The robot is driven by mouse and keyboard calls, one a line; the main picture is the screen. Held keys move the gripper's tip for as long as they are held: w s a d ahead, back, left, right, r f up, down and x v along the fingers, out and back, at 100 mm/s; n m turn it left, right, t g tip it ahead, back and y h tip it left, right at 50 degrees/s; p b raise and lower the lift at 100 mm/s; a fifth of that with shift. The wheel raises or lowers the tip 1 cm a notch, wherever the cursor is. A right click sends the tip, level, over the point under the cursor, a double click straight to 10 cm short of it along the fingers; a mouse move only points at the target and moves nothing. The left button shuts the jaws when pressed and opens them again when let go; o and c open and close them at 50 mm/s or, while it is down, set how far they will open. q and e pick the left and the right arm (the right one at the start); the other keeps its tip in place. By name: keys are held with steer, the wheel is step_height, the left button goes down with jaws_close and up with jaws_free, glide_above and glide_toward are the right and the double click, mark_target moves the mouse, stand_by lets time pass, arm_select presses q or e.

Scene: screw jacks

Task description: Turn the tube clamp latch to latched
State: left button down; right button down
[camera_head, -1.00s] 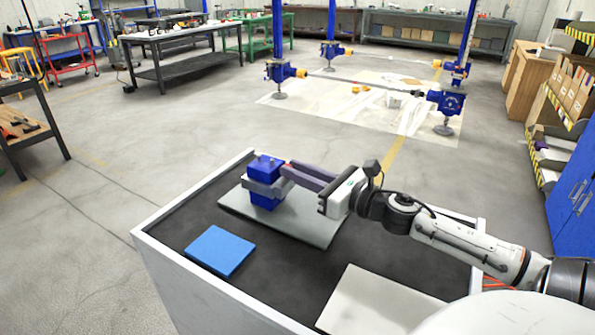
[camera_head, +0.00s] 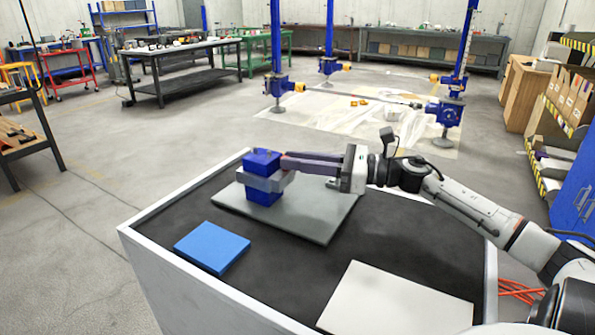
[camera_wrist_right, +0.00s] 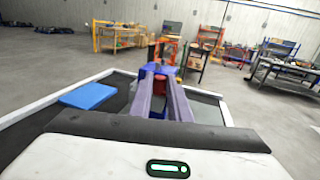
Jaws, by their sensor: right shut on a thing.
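The tube clamp (camera_head: 264,196) is a blue block with a grey band around its middle, upright on a grey plate (camera_head: 325,226) on the cart. My right gripper (camera_head: 286,161) reaches it from the right, with its long purple-grey fingers at the upper right side of the block. In the right wrist view the two fingers (camera_wrist_right: 160,80) point at the blue clamp (camera_wrist_right: 152,69), with a small red part (camera_wrist_right: 160,84) between them, which seems to be the latch. The gripper is shut on it. The fingers hide most of the latch, so its angle is unclear. My left gripper is out of view.
A flat blue pad (camera_head: 212,247) lies front left of the plate on the dark cart top (camera_head: 285,275). A pale flat panel (camera_head: 395,300) lies front right. The cart has a raised white rim (camera_head: 175,279). Blue screw jacks (camera_head: 444,113) stand on the floor beyond.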

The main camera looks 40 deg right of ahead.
steer(key=c, duration=1.7)
jaws_free()
steer(key=shift+o, duration=0.2)
steer(key=v, duration=1)
steer(key=shift+s, duration=0.15)
